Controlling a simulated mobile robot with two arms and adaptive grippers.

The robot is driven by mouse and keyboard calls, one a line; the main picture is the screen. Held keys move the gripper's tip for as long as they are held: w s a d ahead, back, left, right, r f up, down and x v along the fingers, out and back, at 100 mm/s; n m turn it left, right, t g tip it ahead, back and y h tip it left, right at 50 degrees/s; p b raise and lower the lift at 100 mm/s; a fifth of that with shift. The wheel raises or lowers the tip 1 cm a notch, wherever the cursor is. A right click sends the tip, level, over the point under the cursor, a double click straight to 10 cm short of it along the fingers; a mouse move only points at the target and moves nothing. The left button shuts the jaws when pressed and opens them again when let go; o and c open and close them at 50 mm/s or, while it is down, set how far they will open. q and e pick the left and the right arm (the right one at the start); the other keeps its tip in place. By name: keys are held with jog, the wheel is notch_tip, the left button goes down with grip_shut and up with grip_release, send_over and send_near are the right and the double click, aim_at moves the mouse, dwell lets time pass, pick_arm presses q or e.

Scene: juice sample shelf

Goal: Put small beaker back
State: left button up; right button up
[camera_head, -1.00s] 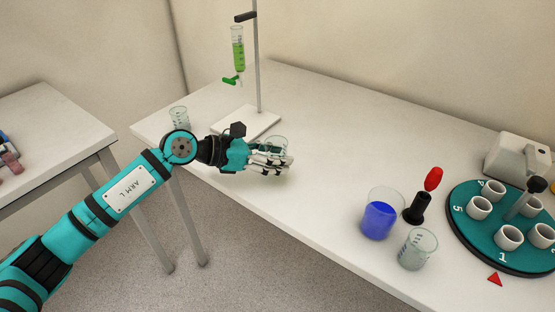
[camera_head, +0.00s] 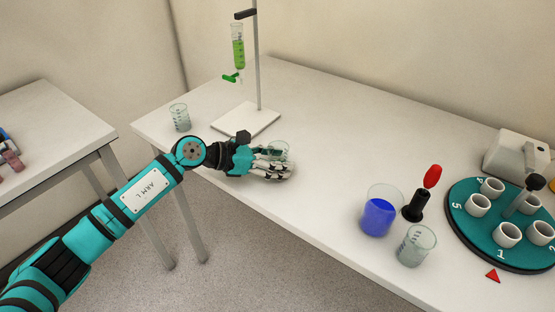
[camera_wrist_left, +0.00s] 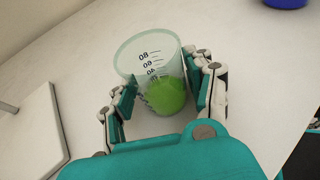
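A small clear beaker (camera_head: 279,148) with printed graduations is in my left gripper (camera_head: 282,166) over the middle of the white table. In the left wrist view the small beaker (camera_wrist_left: 147,68) holds bright green liquid. The finger pads of my left gripper (camera_wrist_left: 158,96) press on both sides of it. The fingers hide much of the beaker in the head view. It is low, at or just above the tabletop; I cannot tell whether its base touches. My right gripper is not in view.
A stand (camera_head: 246,120) with a burette (camera_head: 238,48) of green liquid is behind the gripper. An empty beaker (camera_head: 180,118) stands left. A blue-filled beaker (camera_head: 378,217), another clear beaker (camera_head: 416,246), a black holder (camera_head: 416,207) and a teal carousel (camera_head: 468,230) stand right. The table's middle is clear.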

pick_arm(q)
jog(key=shift+o, duration=1)
jog(key=shift+r, duration=0.1)
jog(key=shift+r, duration=0.2)
jog(key=v, duration=0.5)
jog(key=b+v, duration=0.1)
jog(key=v, duration=0.4)
jog(key=shift+s+a+f+b, duration=0.1)
jog(key=shift+a+b, duration=0.2)
jog(key=shift+s+a+r, duration=0.2)
jog(key=shift+a+r, duration=0.15)
jog(key=shift+a, duration=0.2)
